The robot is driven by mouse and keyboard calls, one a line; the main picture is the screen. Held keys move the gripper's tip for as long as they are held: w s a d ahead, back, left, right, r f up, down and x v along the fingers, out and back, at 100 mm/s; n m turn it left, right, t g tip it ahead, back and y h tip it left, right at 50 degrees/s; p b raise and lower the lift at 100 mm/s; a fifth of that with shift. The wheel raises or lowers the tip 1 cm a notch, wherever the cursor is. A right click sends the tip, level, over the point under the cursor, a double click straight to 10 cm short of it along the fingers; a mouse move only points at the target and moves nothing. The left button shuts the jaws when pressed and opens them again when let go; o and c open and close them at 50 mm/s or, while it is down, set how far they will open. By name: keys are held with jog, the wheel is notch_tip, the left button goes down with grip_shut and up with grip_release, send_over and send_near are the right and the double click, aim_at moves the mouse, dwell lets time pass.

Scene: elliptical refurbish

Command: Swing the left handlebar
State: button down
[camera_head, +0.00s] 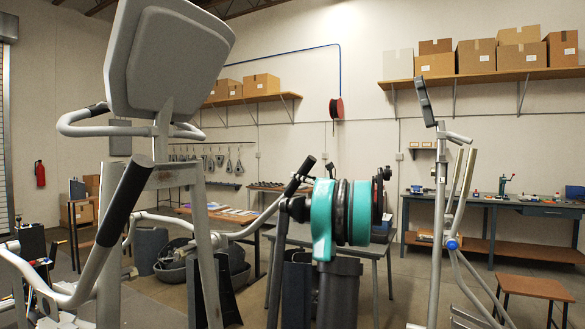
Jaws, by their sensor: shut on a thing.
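The elliptical stands at the left, with its grey console (165,62) seen from behind. Its handlebar on the right of the picture (215,236) is a bent silver tube, rising to a black grip (299,175). I take it to be the left handlebar. My gripper (296,190) is at that grip, just left of my teal arm, and is shut on it. The fingers are small, dark and partly hidden by my arm, so their exact hold is unclear. The other handlebar, with a black grip (124,202), slants in the left foreground, apart from my gripper.
Another silver exercise machine (441,200) stands at the right, near a wooden stool (533,288). A workbench (500,204) runs along the back wall. Dark tubs (190,265) sit on the floor behind the elliptical. Some open floor shows between the table and the right machine.

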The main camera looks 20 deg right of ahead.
jog(key=s+d+f+t, duration=0.1)
jog(key=s+d+f, duration=0.2)
jog(key=f, duration=0.5)
jog(key=shift+s+d+f+m+t+y, duration=0.15)
jog(key=shift+s+f+m+t+y, duration=0.2)
jog(key=shift+s, duration=0.2)
jog(key=c, duration=1.1)
grip_release()
jog(key=shift+r, duration=0.1)
jog(key=v, duration=1.2)
